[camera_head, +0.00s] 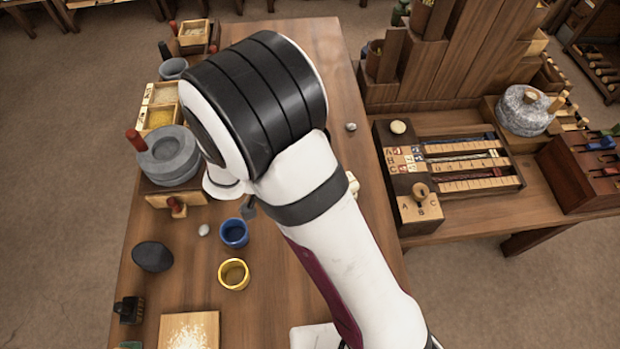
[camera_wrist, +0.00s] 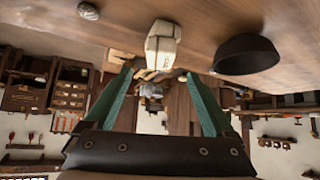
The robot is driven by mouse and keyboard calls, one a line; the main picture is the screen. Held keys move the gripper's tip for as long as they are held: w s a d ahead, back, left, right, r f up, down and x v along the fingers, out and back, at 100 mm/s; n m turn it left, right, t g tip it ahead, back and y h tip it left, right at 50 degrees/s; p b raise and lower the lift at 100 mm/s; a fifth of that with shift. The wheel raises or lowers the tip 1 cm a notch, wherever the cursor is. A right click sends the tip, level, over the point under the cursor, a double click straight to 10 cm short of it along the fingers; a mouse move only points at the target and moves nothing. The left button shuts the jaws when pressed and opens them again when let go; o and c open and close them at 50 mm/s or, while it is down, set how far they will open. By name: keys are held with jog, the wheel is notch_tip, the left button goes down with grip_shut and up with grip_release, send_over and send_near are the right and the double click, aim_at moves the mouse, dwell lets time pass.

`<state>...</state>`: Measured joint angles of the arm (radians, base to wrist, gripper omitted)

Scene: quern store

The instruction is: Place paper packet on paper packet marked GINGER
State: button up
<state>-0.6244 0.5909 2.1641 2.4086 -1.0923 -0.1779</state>
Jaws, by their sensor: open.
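A cream paper packet (camera_wrist: 162,46) shows in the wrist view, on the wooden table just beyond my fingertips. No label can be read on it, and I see no packet marked GINGER. My gripper (camera_wrist: 158,73) is open, its two green fingers spread apart with nothing held between them. The packet lies roughly in line with the gap between the fingers. In the head view my arm hides the gripper and most of the table's middle; a small cream piece (camera_head: 353,184) shows at the arm's right edge, perhaps part of a packet.
A dark bowl (camera_wrist: 246,55) stands beside the packet. A small grey stone (camera_head: 351,126) lies on the table. At left are a stone quern (camera_head: 168,156), a blue cup (camera_head: 234,234) and a yellow cup (camera_head: 234,274). A side bench (camera_head: 450,122) at right holds slotted trays.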

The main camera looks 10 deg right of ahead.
jog(key=w+a+r+n+t+y, duration=0.1)
jog(key=w+a+r+t+y, duration=0.25)
jog(key=r, duration=0.25)
jog(key=w+a+r+n+t+y, duration=0.1)
jog(key=w+a+r+t+y, duration=0.1)
jog(key=w+a+r+y, duration=0.4)
jog(key=s+a+r+n+y, duration=0.1)
jog(key=s+r+n+y, duration=0.2)
jog(key=s+r, duration=0.1)
jog(key=s+d+f+n+g+h, duration=0.1)
jog(key=s+d+g, duration=0.3)
jog(key=s, duration=0.8)
jog(key=s+d+f+n+g+h, duration=0.1)
jog(key=s+d+g, duration=0.4)
jog(key=s, duration=0.8)
jog(key=shift+d+f+n, duration=0.35)
jog(key=shift+d+n, duration=0.05)
jog(key=shift+d, duration=0.85)
